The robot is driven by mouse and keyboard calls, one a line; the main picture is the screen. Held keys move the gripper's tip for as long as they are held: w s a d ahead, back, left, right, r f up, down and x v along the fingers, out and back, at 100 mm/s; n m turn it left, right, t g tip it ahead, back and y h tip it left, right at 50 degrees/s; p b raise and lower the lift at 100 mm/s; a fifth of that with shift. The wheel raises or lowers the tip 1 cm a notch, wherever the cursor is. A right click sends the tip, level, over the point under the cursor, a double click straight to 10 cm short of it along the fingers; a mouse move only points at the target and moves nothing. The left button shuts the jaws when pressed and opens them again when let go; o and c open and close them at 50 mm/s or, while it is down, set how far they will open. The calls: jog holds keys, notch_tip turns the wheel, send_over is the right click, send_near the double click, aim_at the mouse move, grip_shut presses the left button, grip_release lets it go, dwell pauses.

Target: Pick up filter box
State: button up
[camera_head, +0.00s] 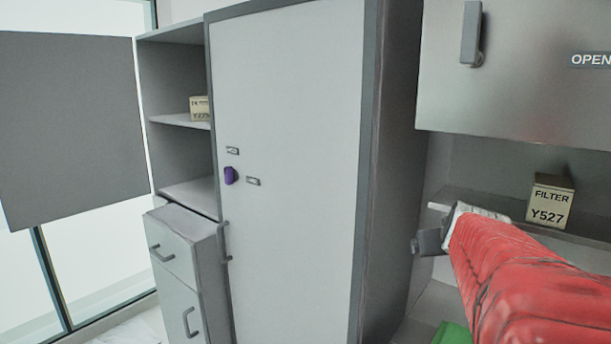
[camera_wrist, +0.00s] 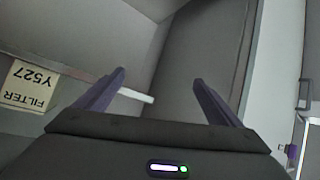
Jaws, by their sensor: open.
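A beige filter box (camera_head: 551,202) labelled FILTER Y527 stands upright on the shelf at the right of the head view. It also shows upside down at the left edge of the wrist view (camera_wrist: 28,86). A second beige filter box (camera_head: 200,108) sits on a shelf in the left cabinet; its label is too small to read fully. My gripper (camera_wrist: 160,80) is open and empty, its two purple fingers apart. The Y527 box lies outside the fingers, left of them in the wrist view. In the head view my red arm hides most of the gripper.
A tall grey cabinet door (camera_head: 290,170) with a purple knob (camera_head: 230,176) fills the middle. The shelf (camera_head: 480,199) holding Y527 runs below a raised panel marked OPEN (camera_head: 520,90). A drawer unit (camera_head: 180,260) stands at left. A green object (camera_head: 453,334) shows at the bottom.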

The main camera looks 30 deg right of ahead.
jog(key=s+d+r+m+g+h, duration=0.1)
jog(key=s+d+r+m+h, duration=0.15)
jog(key=d, duration=0.45)
jog(key=s+d+r+m+h, duration=0.1)
jog(key=s+d+r+m, duration=0.1)
jog(key=s+d+r, duration=0.3)
jog(key=m+h, duration=0.2)
send_near(550, 203)
jog(key=shift+w+d+g, duration=0.2)
jog(key=shift+w+d, duration=0.15)
jog(key=shift+d, duration=0.2)
jog(key=shift+w+d+g, duration=0.2)
jog(key=shift+w+d, duration=0.15)
jog(key=shift+d, duration=0.2)
jog(key=shift+f+x, duration=0.1)
jog(key=shift+x, duration=2.05)
jog(key=shift+f+x, duration=0.15)
jog(key=shift+x, duration=1.95)
jog(key=shift+w, duration=0.15)
jog(key=shift+x, duration=2.5)
jog(key=shift+f, duration=0.1)
